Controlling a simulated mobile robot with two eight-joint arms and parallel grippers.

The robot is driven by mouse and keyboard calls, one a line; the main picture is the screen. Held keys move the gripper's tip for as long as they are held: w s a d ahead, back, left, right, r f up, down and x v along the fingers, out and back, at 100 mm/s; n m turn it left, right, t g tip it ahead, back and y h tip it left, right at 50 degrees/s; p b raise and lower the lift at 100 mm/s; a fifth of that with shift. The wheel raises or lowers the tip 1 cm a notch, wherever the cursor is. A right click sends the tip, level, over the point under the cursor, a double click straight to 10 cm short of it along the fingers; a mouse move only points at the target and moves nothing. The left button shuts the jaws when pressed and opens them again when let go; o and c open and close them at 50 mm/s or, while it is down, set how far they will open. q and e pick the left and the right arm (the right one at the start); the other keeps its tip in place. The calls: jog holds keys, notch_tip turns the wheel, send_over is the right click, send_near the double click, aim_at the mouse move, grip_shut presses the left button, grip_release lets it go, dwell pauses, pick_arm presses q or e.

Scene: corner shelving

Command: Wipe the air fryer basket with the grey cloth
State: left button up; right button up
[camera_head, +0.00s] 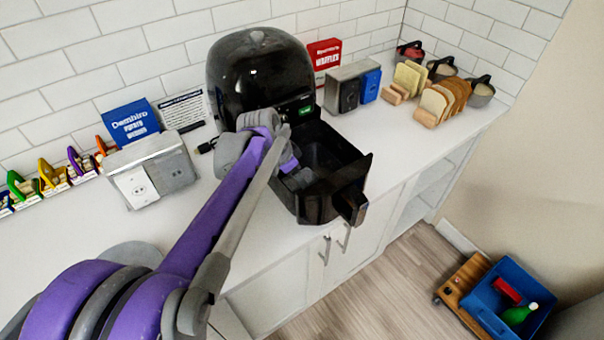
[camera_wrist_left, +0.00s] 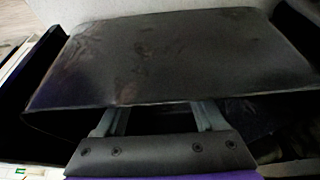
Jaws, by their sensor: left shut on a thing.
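The black air fryer (camera_head: 262,75) stands on the white counter with its basket (camera_head: 345,190) pulled out at the front. My left gripper (camera_head: 292,168) reaches down into the open basket, shut on the grey cloth (camera_head: 299,180). In the left wrist view a dark, smudged sheet (camera_wrist_left: 170,55), which looks like the cloth, fills the middle. It hides the tips of my left fingers (camera_wrist_left: 158,115) and most of the basket floor. Dark basket walls show at both sides. Whether the cloth touches the floor cannot be told. My right gripper is not in view.
A grey outlet box (camera_head: 150,170) and blue packet (camera_head: 130,122) stand left of the fryer. The counter's front edge lies below the basket.

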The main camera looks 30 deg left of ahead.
aim_at(325, 170)
pick_arm(q)
jog(key=shift+w+d, duration=0.15)
jog(key=shift+w, duration=0.2)
jog(key=shift+w+d+p, duration=0.1)
jog(key=shift+w+d, duration=0.35)
jog(key=shift+w, duration=0.65)
jog(key=shift+w+d+p, duration=0.1)
jog(key=shift+w+d, duration=0.35)
jog(key=shift+w, duration=0.65)
jog(key=shift+w+d+p, duration=0.1)
jog(key=shift+w+d, duration=0.35)
jog(key=shift+w, duration=0.65)
jog(key=shift+s+a+f, duration=0.1)
jog(key=shift+s+a, duration=0.4)
jog(key=shift+s, duration=0.75)
jog(key=shift+s+a, duration=0.5)
jog(key=shift+s, duration=0.8)
jog(key=shift+s+a+f, duration=0.1)
jog(key=shift+s+a, duration=0.4)
jog(key=shift+s, duration=0.75)
jog(key=shift+w, duration=0.1)
